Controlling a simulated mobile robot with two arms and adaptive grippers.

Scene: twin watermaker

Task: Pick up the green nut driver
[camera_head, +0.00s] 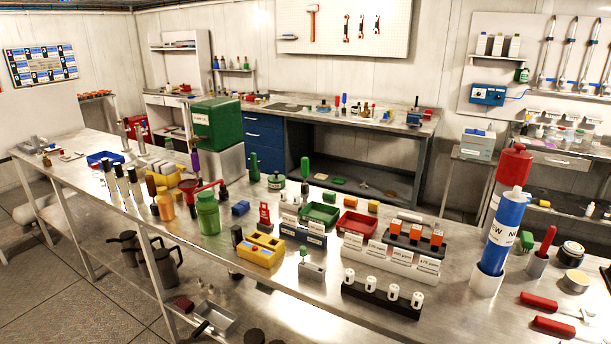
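Two upright green-handled tools stand on the long metal bench: one green handle (254,167) right of the green box, and another green handle (304,169) a little further right, behind the green tray. A small green-topped piece (303,252) stands on a grey block nearer the front. I cannot tell from this view which of these is the nut driver. Neither of my grippers is in view.
The bench (330,285) is crowded. A green bottle (208,212), yellow block (260,250), green tray (319,214), red tray (358,224) and black rack (382,297) stand near the middle. A tall blue cylinder (505,228) stands at right, near red-handled tools (553,327).

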